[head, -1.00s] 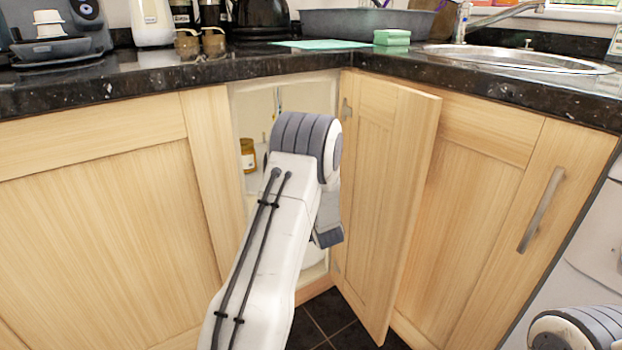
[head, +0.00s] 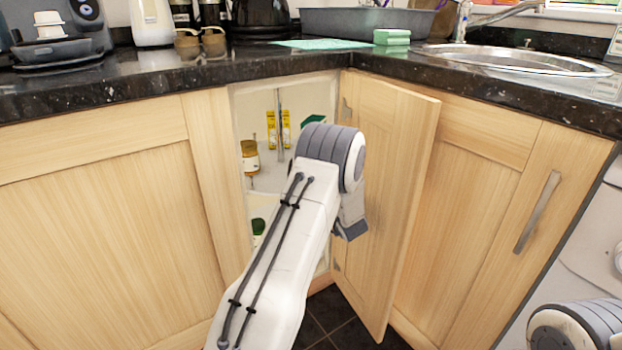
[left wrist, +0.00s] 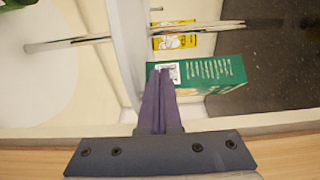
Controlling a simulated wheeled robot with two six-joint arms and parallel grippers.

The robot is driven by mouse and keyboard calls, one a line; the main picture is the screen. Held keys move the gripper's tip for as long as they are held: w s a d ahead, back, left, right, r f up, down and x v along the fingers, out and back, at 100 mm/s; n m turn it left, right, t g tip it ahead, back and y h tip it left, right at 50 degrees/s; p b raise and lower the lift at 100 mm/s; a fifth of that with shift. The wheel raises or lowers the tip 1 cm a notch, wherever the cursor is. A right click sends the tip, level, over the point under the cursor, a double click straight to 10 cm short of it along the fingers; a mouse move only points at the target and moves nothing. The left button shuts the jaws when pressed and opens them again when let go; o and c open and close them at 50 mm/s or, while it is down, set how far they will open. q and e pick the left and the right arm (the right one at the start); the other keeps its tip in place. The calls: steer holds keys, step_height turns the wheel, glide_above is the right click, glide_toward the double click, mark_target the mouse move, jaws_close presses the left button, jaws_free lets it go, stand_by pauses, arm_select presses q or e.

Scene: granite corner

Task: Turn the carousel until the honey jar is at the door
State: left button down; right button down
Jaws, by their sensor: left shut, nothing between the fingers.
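The carousel's white shelves (head: 262,188) show inside the open corner cupboard. An amber jar with a pale label (head: 250,157) stands at the left of the upper shelf; its label is too small to read, so I cannot tell if it is honey. Yellow packets (head: 270,130) and a green box (head: 313,121) stand further back. My left arm reaches into the opening and hides part of the carousel. In the left wrist view my left gripper (left wrist: 160,72) is shut and empty, its tips overlapping the green box (left wrist: 215,75); contact is unclear. My right gripper is out of view.
The wooden door (head: 390,190) stands open to the right of my left arm. A cabinet panel (head: 215,150) borders the opening on the left. The dark worktop (head: 200,77) overhangs it. A metal rod (left wrist: 150,35) crosses the left wrist view.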

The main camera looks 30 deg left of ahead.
arm_select(q)
steer(key=s+p+v, duration=0.1)
steer(key=p+v, duration=0.3)
steer(key=v, duration=0.6)
steer(key=shift+a, duration=0.2)
stand_by(0.6)
